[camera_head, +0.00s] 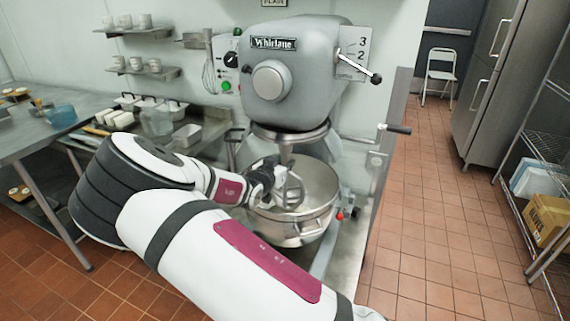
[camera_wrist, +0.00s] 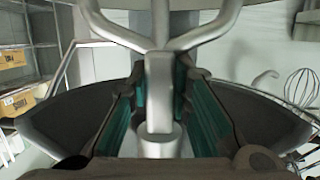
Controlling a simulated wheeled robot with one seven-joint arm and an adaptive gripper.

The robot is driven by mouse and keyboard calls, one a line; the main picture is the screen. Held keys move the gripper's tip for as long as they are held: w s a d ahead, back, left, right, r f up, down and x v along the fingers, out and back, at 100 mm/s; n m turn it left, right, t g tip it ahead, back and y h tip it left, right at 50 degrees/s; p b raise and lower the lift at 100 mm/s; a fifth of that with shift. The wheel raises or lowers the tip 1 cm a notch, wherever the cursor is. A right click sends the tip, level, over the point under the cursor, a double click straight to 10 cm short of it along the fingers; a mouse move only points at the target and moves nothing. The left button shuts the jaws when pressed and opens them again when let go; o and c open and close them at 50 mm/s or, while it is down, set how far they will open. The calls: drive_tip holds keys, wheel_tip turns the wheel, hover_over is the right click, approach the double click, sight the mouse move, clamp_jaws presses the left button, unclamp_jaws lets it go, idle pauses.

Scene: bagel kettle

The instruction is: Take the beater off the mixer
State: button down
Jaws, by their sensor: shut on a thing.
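The grey mixer (camera_head: 290,75) stands against the wall in the head view. Its steel bowl (camera_head: 318,208) sits below the mixer head. The beater (camera_head: 290,190) is a metal paddle over the bowl's opening, partly hidden by my gripper. My gripper (camera_head: 268,172) reaches in from the left. In the wrist view my gripper (camera_wrist: 160,100) has its teal-lined fingers on both sides of the beater's thick stem (camera_wrist: 160,75), shut on it. The beater's arms spread out beyond the stem. I cannot tell whether the beater is still joined to the mixer's shaft.
A steel worktable (camera_head: 45,130) with pans and bowls is at the left. The mixer's lever (camera_head: 358,67) and crank handle (camera_head: 395,129) stick out to the right. A wire shelf with boxes (camera_head: 547,215) stands at the far right. The tiled floor between is clear.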

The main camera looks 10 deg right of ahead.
drive_tip(key=shift+w+r+m+g+h, duration=0.15)
drive_tip(key=shift+m+g+h, duration=0.15)
drive_tip(key=shift+m+h, duration=0.25)
drive_tip(key=shift+g, duration=0.3)
drive_tip(key=shift+m+h, duration=0.35)
drive_tip(key=shift+m, duration=0.1)
drive_tip(key=shift+g, duration=0.5)
drive_tip(key=c, duration=2.3)
unclamp_jaws()
clamp_jaws()
